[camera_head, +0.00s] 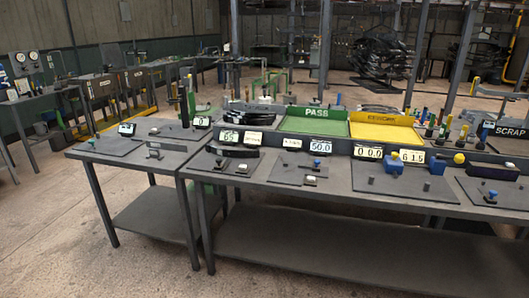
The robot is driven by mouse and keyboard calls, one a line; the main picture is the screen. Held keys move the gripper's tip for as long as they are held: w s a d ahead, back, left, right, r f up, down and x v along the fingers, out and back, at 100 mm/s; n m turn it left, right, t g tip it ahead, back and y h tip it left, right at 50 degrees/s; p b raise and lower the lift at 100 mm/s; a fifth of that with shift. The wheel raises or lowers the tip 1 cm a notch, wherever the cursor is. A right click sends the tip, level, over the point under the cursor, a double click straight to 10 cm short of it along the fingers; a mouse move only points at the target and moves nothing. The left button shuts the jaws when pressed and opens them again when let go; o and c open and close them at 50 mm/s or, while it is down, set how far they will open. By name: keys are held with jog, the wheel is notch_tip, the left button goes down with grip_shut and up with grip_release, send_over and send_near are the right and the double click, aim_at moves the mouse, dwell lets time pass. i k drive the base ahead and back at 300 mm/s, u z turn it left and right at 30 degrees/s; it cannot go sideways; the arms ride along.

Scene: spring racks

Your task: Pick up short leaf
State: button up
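I cannot single out the short leaf with certainty. A dark, slightly curved strip (232,151) lies at the back of a plate on the long bench, below a numeric display, and may be a leaf. A thin dark strip (168,146) stands on the left bench, too small to identify. My gripper is not in view.
A long grey bench (270,191) joins a lower left bench (125,167). Behind are a green PASS tray (314,127), a yellow REWORK tray (385,133) and a SCRAP sign (510,130). Small fixtures and displays crowd the tops. Open floor (50,230) lies at left.

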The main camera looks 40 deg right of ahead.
aim_at(255, 153)
jog(key=z, duration=0.1)
jog(key=i, duration=1.8)
jog(key=u, duration=0.4)
jog(key=k, duration=0.9)
jog(key=u, duration=0.1)
